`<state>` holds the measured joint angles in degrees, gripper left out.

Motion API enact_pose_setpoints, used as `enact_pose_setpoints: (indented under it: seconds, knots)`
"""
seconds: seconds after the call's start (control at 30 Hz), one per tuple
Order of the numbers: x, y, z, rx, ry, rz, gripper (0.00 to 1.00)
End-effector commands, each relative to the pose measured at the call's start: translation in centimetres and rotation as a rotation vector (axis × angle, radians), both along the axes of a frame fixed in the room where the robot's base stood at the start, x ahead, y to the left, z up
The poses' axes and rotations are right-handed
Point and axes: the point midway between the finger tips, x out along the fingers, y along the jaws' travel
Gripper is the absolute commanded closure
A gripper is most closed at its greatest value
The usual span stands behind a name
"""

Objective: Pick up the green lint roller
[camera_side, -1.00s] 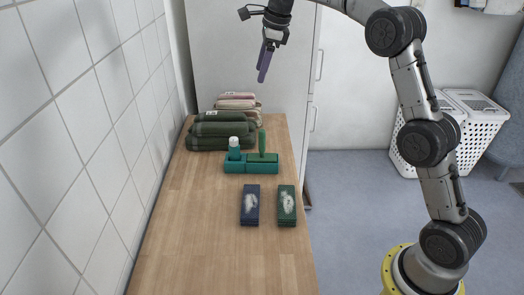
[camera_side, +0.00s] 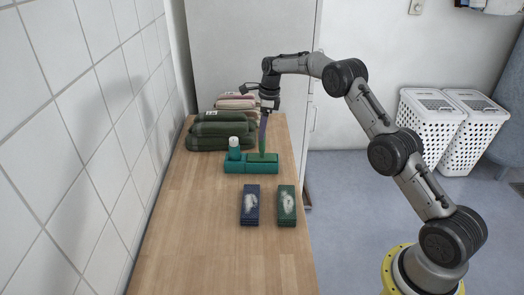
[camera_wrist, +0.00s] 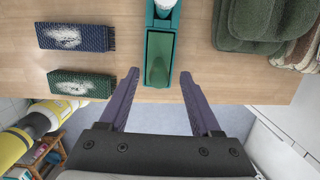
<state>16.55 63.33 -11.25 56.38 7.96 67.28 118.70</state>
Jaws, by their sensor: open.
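The green lint roller (camera_side: 262,143) stands upright in the right compartment of a teal caddy (camera_side: 236,168); its lower part is hidden inside. In the wrist view the roller (camera_wrist: 158,70) shows as a green shape in its compartment, just ahead of and between my fingertips. My gripper (camera_side: 263,124) points down at the top of the roller; from the side its purple fingers overlap in line with it, so the exact gap is unclear. In the wrist view my gripper (camera_wrist: 159,73) is open, with nothing held between its fingers.
A white-capped teal bottle (camera_side: 234,148) stands in the caddy's left compartment. Navy (camera_side: 250,204) and dark green (camera_side: 286,205) brushes with white lint lie in front. Folded green towels (camera_side: 216,135) are behind. A tiled wall runs along the left; the counter's front is clear.

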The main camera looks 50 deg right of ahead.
Motion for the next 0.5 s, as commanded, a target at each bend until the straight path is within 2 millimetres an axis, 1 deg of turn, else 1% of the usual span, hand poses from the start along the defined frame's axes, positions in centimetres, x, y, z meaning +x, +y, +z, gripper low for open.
enact_pose_setpoints:
  seconds: [0.17, 0.27, 0.4, 0.5]
  knots:
    - [0.1, 0.1, -1.0, 0.000, 0.000, 0.001, 0.35]
    - [0.1, 0.2, -2.2, 0.001, 0.002, 0.001, 0.35]
    - [0.1, 0.3, -4.3, 0.001, 0.002, 0.001, 0.35]
    - [0.3, 0.4, -5.4, 0.000, 0.000, 0.001, 0.35]
